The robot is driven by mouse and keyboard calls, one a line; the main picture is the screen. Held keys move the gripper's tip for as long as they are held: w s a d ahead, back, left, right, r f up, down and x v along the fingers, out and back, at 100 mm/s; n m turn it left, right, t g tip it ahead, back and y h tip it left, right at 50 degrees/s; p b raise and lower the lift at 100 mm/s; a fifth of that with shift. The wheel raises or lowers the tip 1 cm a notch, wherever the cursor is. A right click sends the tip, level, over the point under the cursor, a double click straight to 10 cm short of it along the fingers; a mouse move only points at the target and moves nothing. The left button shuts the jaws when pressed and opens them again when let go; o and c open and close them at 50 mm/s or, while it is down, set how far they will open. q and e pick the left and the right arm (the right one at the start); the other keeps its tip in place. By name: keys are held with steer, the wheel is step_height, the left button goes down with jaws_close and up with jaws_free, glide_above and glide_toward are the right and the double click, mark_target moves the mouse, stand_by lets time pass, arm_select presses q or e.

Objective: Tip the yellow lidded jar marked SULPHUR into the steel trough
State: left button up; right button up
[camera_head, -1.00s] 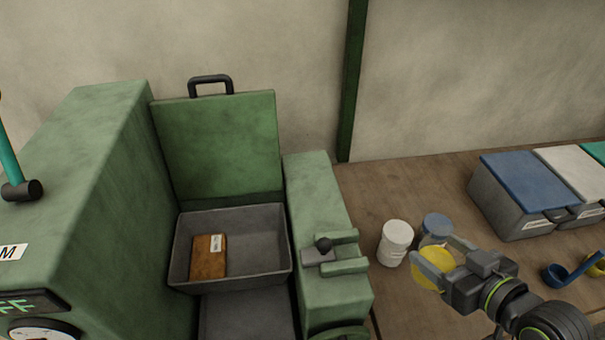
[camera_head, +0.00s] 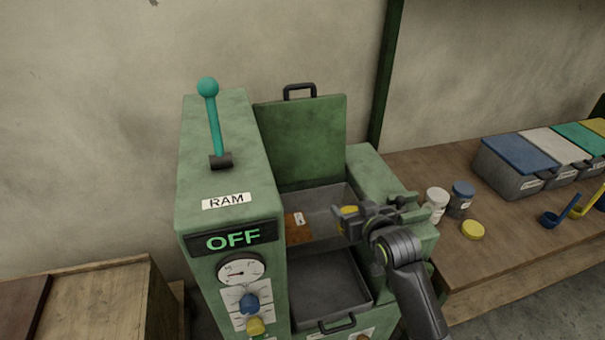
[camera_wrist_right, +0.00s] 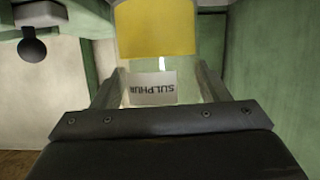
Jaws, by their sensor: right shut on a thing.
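My right gripper (camera_head: 352,218) is over the right side of the grey steel trough (camera_head: 342,193) in the green machine. It is shut on the SULPHUR jar (camera_head: 348,212), which shows small and mostly hidden by the fingers. In the right wrist view the jar (camera_wrist_right: 153,88) is between the fingers. Its label reads upside down and yellow fills its upper part in the picture. I cannot tell its exact tilt, and no powder is seen falling. A yellow lid (camera_head: 473,230) lies on the bench. My left gripper is not in view.
A brown block (camera_head: 298,229) lies in the trough. The raised green cover (camera_head: 305,140) stands behind it, and a lower tray (camera_head: 325,285) is in front. A white jar (camera_head: 437,200) and a blue-lidded jar (camera_head: 461,198) stand on the bench. The machine display (camera_head: 233,238) reads OFF.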

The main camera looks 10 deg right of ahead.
steer(key=w+a+m+h+p, duration=0.2)
steer(key=w+a+p, duration=0.5)
steer(key=w, duration=0.6)
arm_select(q)
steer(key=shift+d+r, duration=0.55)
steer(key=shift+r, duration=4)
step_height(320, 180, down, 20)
steer(key=b, duration=1.9)
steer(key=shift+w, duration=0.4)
arm_select(e)
step_height(320, 180, down, 6)
steer(key=m+t+y, duration=0.2)
steer(key=m+y, duration=0.8)
steer(key=m, duration=0.5)
steer(key=shift+s+m, duration=0.15)
steer(key=shift+m, duration=0.15)
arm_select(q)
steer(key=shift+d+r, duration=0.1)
arm_select(e)
steer(key=shift+a, duration=0.1)
